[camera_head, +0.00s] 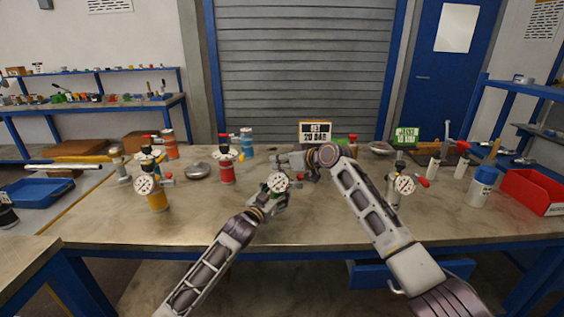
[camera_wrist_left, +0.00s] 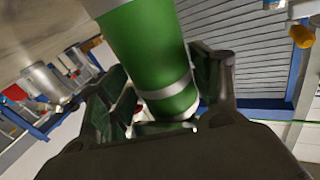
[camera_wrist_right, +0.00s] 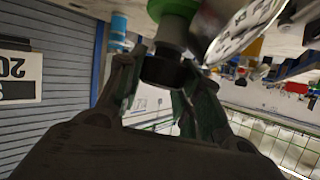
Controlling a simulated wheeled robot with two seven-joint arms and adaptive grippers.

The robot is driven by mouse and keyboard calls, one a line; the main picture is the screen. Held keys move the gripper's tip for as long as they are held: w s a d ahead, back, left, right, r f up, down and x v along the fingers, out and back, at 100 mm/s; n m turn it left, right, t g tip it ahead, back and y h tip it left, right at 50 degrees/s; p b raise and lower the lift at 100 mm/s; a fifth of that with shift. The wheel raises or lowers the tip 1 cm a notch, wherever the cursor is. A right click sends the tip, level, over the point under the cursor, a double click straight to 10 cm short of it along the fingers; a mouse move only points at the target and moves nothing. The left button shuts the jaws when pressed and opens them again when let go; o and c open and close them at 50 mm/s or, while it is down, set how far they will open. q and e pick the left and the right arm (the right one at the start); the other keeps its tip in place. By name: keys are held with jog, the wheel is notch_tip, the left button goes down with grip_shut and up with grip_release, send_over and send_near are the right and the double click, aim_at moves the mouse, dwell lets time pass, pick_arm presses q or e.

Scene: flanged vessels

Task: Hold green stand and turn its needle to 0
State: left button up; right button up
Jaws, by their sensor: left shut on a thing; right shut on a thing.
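The green stand shows in the head view mainly as its white round gauge (camera_head: 278,182); its body is mostly hidden by my left gripper (camera_head: 272,200). In the left wrist view, its green cylinder (camera_wrist_left: 150,50) with a pale band stands between the fingers, and the left gripper is shut on it. My right gripper (camera_head: 287,161) is above and behind the gauge. In the right wrist view, it is shut on the black knob (camera_wrist_right: 162,70) under a green collar, beside the gauge dial (camera_wrist_right: 243,30). The needle is too small or cut off to read.
A sign (camera_head: 315,132) reading "SET 20 BAR" stands behind the grippers. A red stand (camera_head: 227,168) and a yellow stand (camera_head: 155,190) are to the left. A grey stand (camera_head: 398,188) is to the right, with a red bin (camera_head: 530,192) beyond. The front tabletop is mostly clear.

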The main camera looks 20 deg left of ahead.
jog(key=shift+s+a+f+m+t+h, duration=0.1)
jog(key=shift+m+t+h, duration=1.65)
jog(key=shift+m, duration=0.45)
jog(key=o, duration=1.1)
jog(key=shift+c, duration=0.2)
jog(key=v, duration=1.2)
